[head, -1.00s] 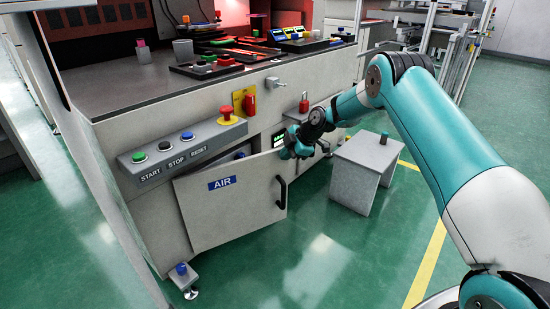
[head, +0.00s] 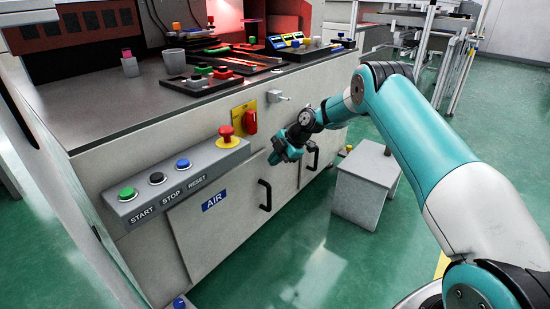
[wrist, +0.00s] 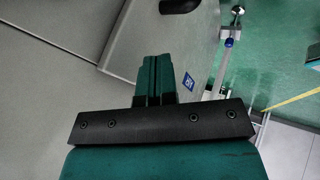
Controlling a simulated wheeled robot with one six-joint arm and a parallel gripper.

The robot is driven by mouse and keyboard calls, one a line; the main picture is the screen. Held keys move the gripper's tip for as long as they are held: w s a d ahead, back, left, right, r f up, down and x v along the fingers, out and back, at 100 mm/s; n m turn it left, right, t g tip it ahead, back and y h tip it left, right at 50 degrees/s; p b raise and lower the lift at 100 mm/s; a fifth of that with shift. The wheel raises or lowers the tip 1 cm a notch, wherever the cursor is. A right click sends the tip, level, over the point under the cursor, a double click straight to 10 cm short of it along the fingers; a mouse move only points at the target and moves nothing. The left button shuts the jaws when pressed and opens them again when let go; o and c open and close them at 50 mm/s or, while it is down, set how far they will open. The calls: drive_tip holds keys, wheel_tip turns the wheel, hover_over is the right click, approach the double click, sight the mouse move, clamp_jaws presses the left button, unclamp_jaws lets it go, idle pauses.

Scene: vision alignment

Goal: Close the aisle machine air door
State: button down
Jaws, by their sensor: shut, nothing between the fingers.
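The white air door (head: 222,225), with a blue AIR label (head: 215,200) and a black handle (head: 265,195), sits at the lower front of the machine. It looks flush or nearly flush with the cabinet front; a small gap cannot be ruled out. My gripper (head: 277,160) is shut and empty, by the door's upper right corner; contact cannot be made out.
A button box (head: 175,178) with START, STOP and RESET, a red emergency button (head: 227,134) and a red switch (head: 250,122) sit above the door. A second black handle (head: 312,156) is on the panel to the right.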

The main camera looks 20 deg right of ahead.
drive_tip(key=s+d+f+p+v, duration=0.1)
drive_tip(key=p+v, duration=0.3)
drive_tip(key=v, duration=0.7)
drive_tip(key=s+a+r+m+g, duration=0.2)
drive_tip(key=s+a+r+m, duration=0.4)
drive_tip(key=s+a+r, duration=0.95)
drive_tip(key=s+a+r+m+g+h, duration=0.1)
drive_tip(key=s+a+r+m, duration=0.2)
drive_tip(key=s, duration=1)
drive_tip(key=s+a+m+g+h, duration=0.1)
drive_tip(key=s+a+m, duration=0.35)
drive_tip(key=s, duration=0.85)
wheel_tip(320, 180, up, 38)
drive_tip(key=p, duration=3.6)
drive_tip(key=shift+d+f+p, duration=0.25)
drive_tip(key=shift+d+p, duration=0.1)
drive_tip(key=shift+p, duration=0.05)
drive_tip(key=shift+w+m, duration=0.1)
drive_tip(key=shift+m, duration=0.15)
